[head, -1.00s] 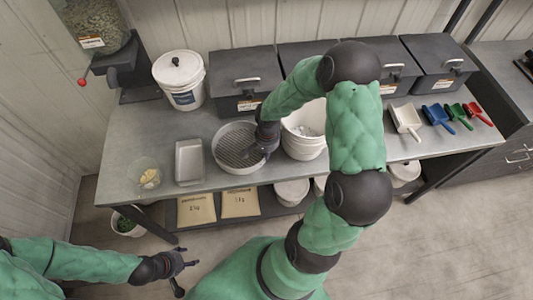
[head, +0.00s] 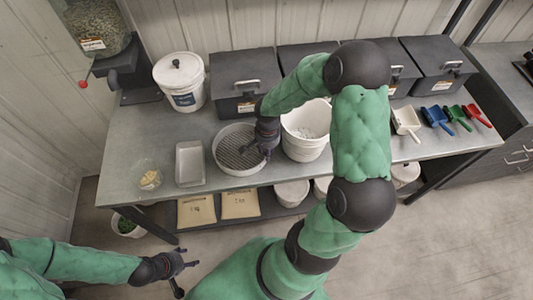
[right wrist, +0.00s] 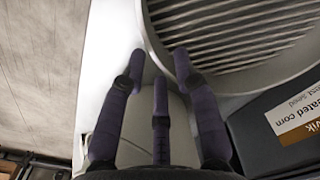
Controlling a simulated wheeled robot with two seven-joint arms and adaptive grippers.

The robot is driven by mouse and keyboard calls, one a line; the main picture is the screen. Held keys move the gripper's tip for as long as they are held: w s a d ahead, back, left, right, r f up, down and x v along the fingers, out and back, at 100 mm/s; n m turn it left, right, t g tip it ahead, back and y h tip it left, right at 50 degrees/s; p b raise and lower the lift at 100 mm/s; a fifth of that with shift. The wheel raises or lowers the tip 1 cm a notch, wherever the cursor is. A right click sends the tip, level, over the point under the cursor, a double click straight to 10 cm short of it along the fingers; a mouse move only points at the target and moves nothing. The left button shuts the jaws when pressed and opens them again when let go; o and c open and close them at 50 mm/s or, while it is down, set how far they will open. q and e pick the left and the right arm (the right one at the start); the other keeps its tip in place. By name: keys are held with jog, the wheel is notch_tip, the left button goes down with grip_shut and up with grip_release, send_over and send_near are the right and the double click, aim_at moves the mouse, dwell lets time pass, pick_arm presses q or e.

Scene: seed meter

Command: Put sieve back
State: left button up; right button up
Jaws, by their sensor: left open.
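The sieve (head: 229,159) is a round, light-rimmed pan with a dark slotted bottom. It appears to rest flat on the bench, between a grey tray and a white bucket. My right gripper (head: 256,153) is over the sieve's right side. In the right wrist view, the sieve (right wrist: 228,30) fills the upper right, and the fingertips of my right gripper (right wrist: 160,58) are spread apart at its rim. I see no firm grip, and exact contact is unclear. My left gripper (head: 185,272) is open and empty, low in front of the bench.
The grey tray (head: 190,164) and a clear bowl (head: 148,173) stand left of the sieve; the open white bucket (head: 304,143) is close on its right. Dark lidded bins (head: 240,85) line the back. Scoops (head: 436,117) lie at the right. A lidded bucket (head: 183,85) stands behind.

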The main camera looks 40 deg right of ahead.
pick_arm(q)
jog(key=shift+r+p, duration=0.65)
jog(key=shift+r, duration=0.15)
pick_arm(e)
notch_tip(320, 180, up, 9)
jog(key=shift+s+f, duration=0.1)
